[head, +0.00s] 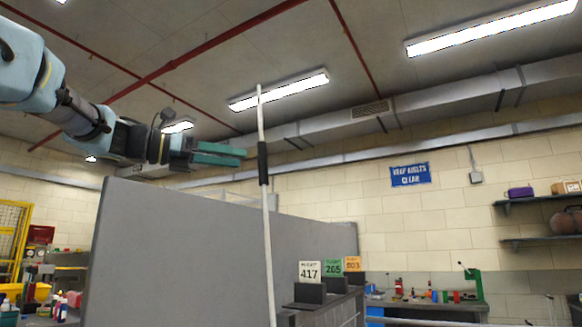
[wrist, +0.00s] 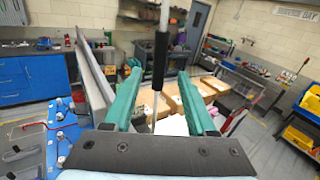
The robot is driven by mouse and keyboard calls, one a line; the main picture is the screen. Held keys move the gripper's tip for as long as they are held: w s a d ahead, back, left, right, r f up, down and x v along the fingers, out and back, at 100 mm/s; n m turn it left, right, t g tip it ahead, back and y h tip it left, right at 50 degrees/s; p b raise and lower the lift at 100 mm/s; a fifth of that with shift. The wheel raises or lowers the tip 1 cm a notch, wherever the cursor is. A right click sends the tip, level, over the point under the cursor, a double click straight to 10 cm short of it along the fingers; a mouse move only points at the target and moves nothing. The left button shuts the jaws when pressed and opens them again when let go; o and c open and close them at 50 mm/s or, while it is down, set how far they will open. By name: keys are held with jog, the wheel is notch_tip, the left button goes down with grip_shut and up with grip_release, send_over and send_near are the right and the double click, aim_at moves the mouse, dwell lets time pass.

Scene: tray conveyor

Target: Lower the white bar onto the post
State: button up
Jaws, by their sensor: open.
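The white bar (head: 267,240) stands almost upright in the head view, leaning slightly, with a black sleeve (head: 263,163) around its upper part. My gripper (head: 243,156) has two teal fingers and reaches in from the left at sleeve height. Its fingertips end just left of the sleeve. In the wrist view the black sleeve (wrist: 160,62) lies between the two open fingers of my gripper (wrist: 159,73), seemingly beyond the tips and not held. I cannot make out the post in either view.
A grey partition (head: 180,250) stands below my arm, left of and behind the bar. Several numbered cards, one reading 417 (head: 309,271), stand right of the bar. A workbench (head: 430,304) and wall shelves (head: 540,200) are farther back. Space right of the bar's upper part is clear.

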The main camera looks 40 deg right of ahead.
aim_at(265, 163)
jog(key=shift+p+x, duration=1.7)
jog(key=shift+x, duration=3.6)
jog(key=shift+c, duration=0.3)
grip_shut()
